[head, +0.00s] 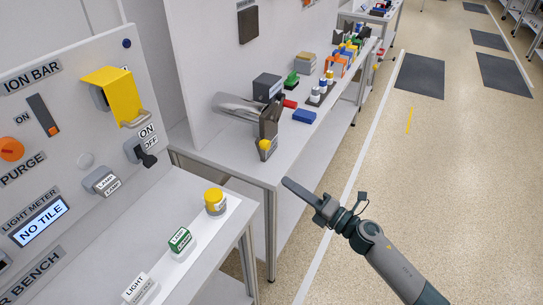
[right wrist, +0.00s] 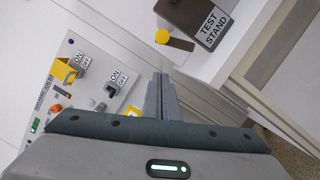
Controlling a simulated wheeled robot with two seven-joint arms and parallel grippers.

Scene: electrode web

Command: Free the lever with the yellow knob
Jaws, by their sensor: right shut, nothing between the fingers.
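The lever's yellow knob (head: 264,145) shows near the front edge of the long bench, low on a dark grey stand. In the right wrist view, the yellow knob (right wrist: 162,37) is at the end of a short dark lever (right wrist: 181,44) beside a block labelled TEST STAND (right wrist: 207,22). My right gripper (head: 287,182) is shut and empty, its fingers together, out in front of the bench edge and apart from the knob. Its fingers (right wrist: 158,78) point toward the knob in the wrist view. Whether anything blocks the lever cannot be told. My left gripper is not in view.
A panel with a yellow cover (head: 113,95), switches and an orange knob (head: 11,149) stands at left. A small shelf (head: 213,232) holds a yellow-topped button (head: 214,201) and lamp blocks. Blue (head: 304,116) and red pieces lie on the bench. The floor at right is open.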

